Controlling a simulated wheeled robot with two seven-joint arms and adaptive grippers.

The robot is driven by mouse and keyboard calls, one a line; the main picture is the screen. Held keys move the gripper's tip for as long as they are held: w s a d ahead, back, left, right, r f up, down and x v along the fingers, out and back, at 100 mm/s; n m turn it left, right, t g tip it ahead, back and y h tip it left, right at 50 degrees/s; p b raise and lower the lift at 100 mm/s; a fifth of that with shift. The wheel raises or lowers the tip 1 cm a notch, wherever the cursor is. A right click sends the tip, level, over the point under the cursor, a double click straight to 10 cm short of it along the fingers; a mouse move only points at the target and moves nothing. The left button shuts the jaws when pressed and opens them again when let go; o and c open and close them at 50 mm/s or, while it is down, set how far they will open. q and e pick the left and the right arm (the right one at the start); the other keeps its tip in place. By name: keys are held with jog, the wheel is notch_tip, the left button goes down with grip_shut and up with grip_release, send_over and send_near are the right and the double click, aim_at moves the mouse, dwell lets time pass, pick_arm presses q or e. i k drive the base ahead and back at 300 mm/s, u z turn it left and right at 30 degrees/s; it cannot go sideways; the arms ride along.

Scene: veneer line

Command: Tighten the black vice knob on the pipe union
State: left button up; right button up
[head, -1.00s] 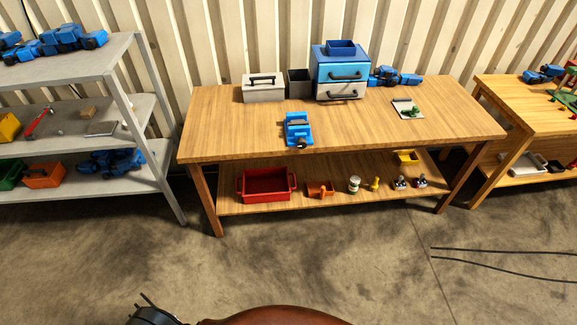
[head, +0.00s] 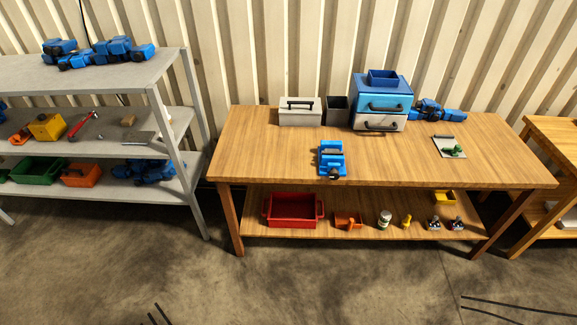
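A blue vice (head: 331,158) stands on the wooden workbench (head: 270,160), left of its middle and near the front edge. Its small black knob (head: 334,172) faces the front. A greyish part shows at the jaws, too small to tell whether it is the pipe union or how it is held. Only dark fingertips of my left gripper (head: 158,315) show at the bottom edge, far from the bench; their opening cannot be made out. My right gripper is not in view.
Behind the vice stand a grey toolbox (head: 300,112), a dark bin (head: 337,110) and a blue drawer unit (head: 382,100). The lower shelf holds a red crate (head: 291,210). Grey shelving (head: 175,90) stands left. Dark cables (head: 515,307) lie on open floor.

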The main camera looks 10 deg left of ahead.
aim_at(334, 174)
jog(key=u, duration=0.3)
jog(key=i, duration=1.25)
jog(key=z, duration=0.7)
